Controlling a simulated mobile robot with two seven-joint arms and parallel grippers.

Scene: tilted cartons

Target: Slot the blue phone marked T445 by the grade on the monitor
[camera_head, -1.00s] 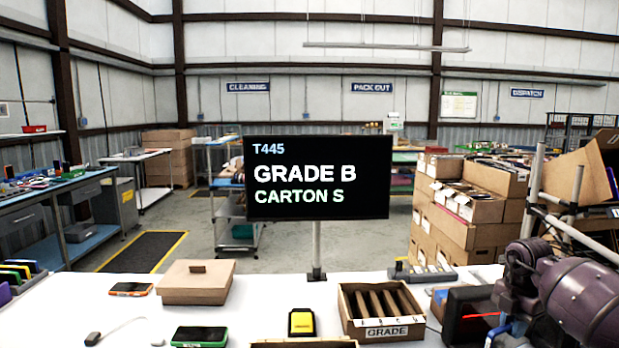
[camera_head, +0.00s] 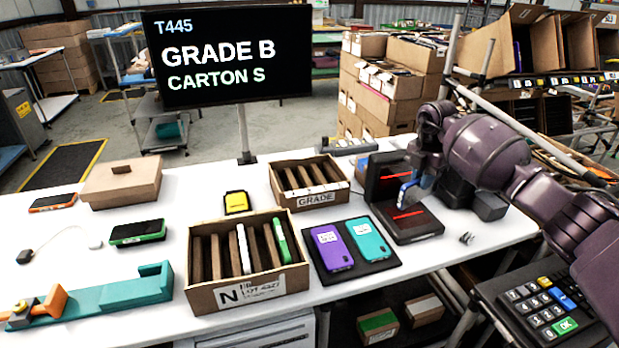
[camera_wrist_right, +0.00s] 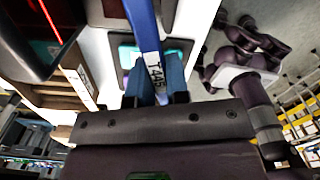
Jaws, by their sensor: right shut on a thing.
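My right gripper (camera_head: 416,178) is shut on the blue phone (camera_head: 406,193), which hangs on edge above the dark scanner-like device (camera_head: 418,222). In the right wrist view the blue phone (camera_wrist_right: 146,28) stands between the fingers (camera_wrist_right: 156,92), and its white label reads T445. The monitor (camera_head: 228,55) reads T445, GRADE B, CARTON S. An open carton marked N (camera_head: 250,291) has brown dividers with a white and a green phone slotted in it. A carton labelled GRADE (camera_head: 318,199) stands behind it. I see no carton marked S. My left gripper is not in view.
Purple (camera_head: 332,248) and teal (camera_head: 367,240) phones lie on a dark mat right of the N carton. A lidded box (camera_head: 120,185), a green-edged phone (camera_head: 138,232), a yellow item (camera_head: 236,202) and a teal fixture (camera_head: 110,297) occupy the left. Open tilted cartons (camera_head: 540,40) stand on a rack at upper right.

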